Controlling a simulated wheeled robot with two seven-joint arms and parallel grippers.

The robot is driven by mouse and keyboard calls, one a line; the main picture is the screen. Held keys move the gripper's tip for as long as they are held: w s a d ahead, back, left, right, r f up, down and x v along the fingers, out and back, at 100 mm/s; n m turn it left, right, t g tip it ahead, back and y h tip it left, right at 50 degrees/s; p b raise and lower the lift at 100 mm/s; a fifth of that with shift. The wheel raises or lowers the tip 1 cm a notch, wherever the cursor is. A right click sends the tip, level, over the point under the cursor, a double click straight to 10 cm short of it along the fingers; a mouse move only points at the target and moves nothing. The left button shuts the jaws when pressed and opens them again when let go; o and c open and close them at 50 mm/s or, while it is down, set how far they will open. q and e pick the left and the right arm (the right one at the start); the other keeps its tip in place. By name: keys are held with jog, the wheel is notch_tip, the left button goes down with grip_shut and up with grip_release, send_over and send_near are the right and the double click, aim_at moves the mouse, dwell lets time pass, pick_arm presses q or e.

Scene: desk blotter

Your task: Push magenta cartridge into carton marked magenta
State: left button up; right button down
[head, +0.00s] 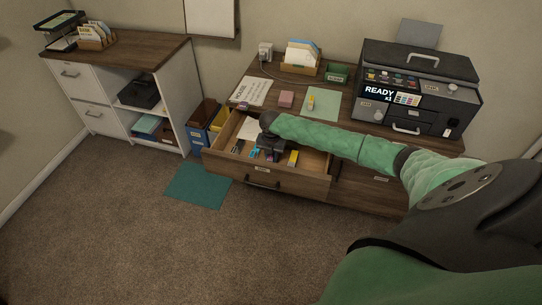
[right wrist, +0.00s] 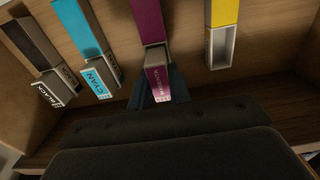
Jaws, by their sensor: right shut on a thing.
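The magenta carton (right wrist: 147,20) lies in the open drawer (head: 318,168), its open end facing my right gripper. The magenta cartridge (right wrist: 158,82) is in line with it, its far end at the carton's mouth and its labelled end sticking out. How deep it sits inside I cannot tell. My right gripper (head: 267,146) reaches down into the drawer; in the right wrist view its dark fingers (right wrist: 158,92) are shut on the magenta cartridge near the labelled end. In the head view the arm and gripper hide much of this spot. My left gripper is not in view.
Beside it lie the cyan carton (right wrist: 76,25) and black carton (right wrist: 22,43) with cartridges protruding, and the open-ended yellow carton (right wrist: 223,25). The drawer front (head: 262,181) bounds the space. A printer (head: 418,80) and green mat (head: 325,98) are on the desk.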

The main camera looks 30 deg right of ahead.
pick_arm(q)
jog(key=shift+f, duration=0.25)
pick_arm(e)
jog(key=shift+f, duration=0.95)
jog(key=c, duration=1.2)
grip_release()
jog(key=shift+r+b, duration=0.2)
jog(key=shift+b, duration=0.1)
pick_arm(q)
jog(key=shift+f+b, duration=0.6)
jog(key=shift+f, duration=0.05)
pick_arm(e)
notch_tip(320, 180, up, 7)
jog(key=shift+r, duration=0.15)
